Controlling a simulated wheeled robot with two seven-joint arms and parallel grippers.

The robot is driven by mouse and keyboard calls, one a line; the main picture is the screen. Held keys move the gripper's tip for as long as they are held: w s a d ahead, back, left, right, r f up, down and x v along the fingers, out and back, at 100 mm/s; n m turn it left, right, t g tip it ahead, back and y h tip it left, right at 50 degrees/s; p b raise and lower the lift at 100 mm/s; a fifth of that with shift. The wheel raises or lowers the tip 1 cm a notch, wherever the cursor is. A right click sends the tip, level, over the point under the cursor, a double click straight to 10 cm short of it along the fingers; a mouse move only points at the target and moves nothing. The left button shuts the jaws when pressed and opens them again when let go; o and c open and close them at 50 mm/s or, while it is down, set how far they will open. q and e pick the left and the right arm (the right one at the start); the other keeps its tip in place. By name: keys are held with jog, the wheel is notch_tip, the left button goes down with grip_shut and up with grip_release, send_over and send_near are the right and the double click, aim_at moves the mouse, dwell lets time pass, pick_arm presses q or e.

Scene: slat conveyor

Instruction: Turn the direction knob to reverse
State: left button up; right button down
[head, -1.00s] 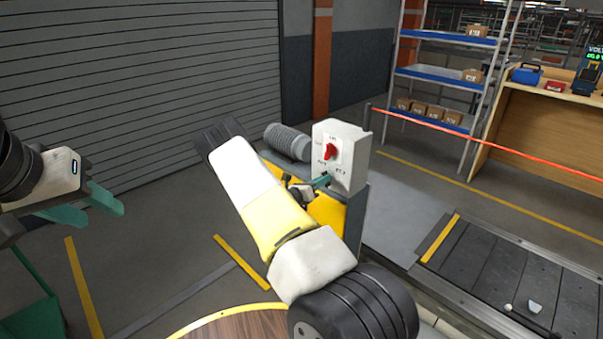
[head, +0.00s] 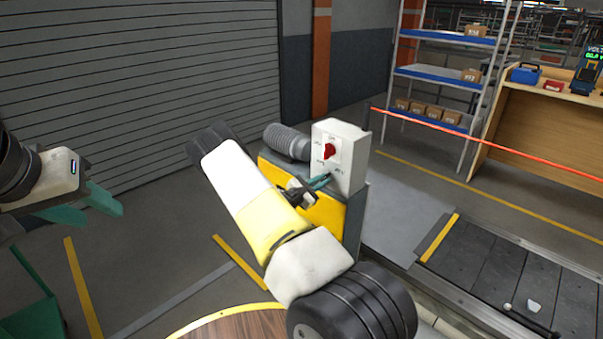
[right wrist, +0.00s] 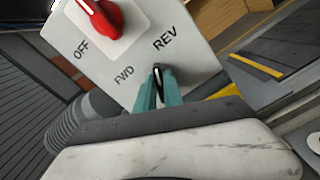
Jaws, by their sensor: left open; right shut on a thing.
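The white control box (head: 342,160) stands at the middle of the head view; its face fills the top of the right wrist view (right wrist: 190,60). The direction knob (right wrist: 157,71) is small and black with a white pointer line, beside the FWD and REV labels. Its pointer points up in the right wrist view, roughly toward REV. My right gripper (right wrist: 157,88) is shut on this knob, a teal finger on each side; the fingers hide its sides. In the head view my right gripper (head: 320,181) reaches the box's lower face. My left gripper (head: 92,205) is open and empty at far left.
A red selector knob (head: 329,151) sits above on the same box, near the OFF label. The slat conveyor (head: 510,275) runs at the lower right. A shelf rack (head: 445,73) and a wooden bench (head: 540,125) stand behind.

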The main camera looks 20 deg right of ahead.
jog(key=shift+f+m, duration=0.1)
jog(key=shift+m, duration=1.1)
jog(key=c, duration=1.5)
grip_release()
jog(key=shift+o, duration=0.2)
jog(key=v, duration=0.8)
